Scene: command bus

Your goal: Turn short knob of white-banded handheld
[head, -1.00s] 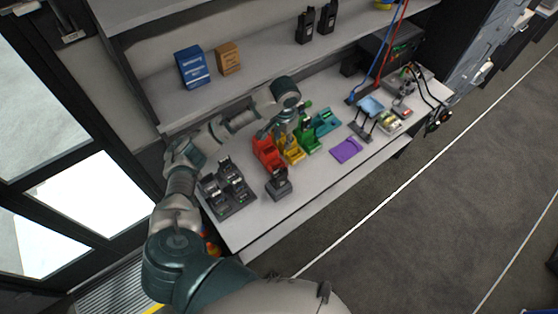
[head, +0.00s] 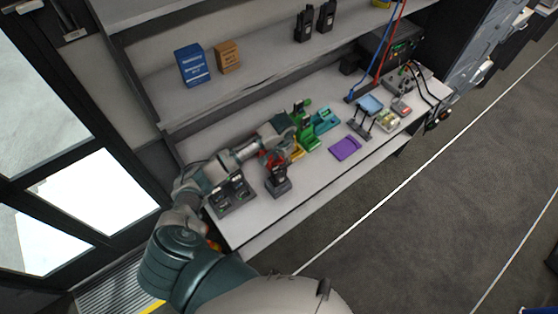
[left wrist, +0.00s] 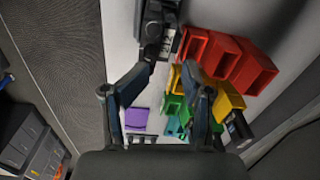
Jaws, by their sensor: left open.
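A black handheld (head: 277,172) stands in a dark single holder near the front edge of the bench. In the left wrist view a dark handheld (left wrist: 153,28) with a pale patch on its side shows at the top. I cannot make out its knobs or clearly tell a white band. My left gripper (left wrist: 169,68) is open and empty, its fingertips just short of the dark handheld in that view. My right gripper is not in view.
Red (left wrist: 222,55), yellow (left wrist: 228,100) and green (head: 308,141) holders stand beside the handheld. A dark multi-slot charger (head: 232,195) is at the left. A purple pad (head: 345,148) lies to the right. Two black radios (head: 315,22) stand on the shelf above.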

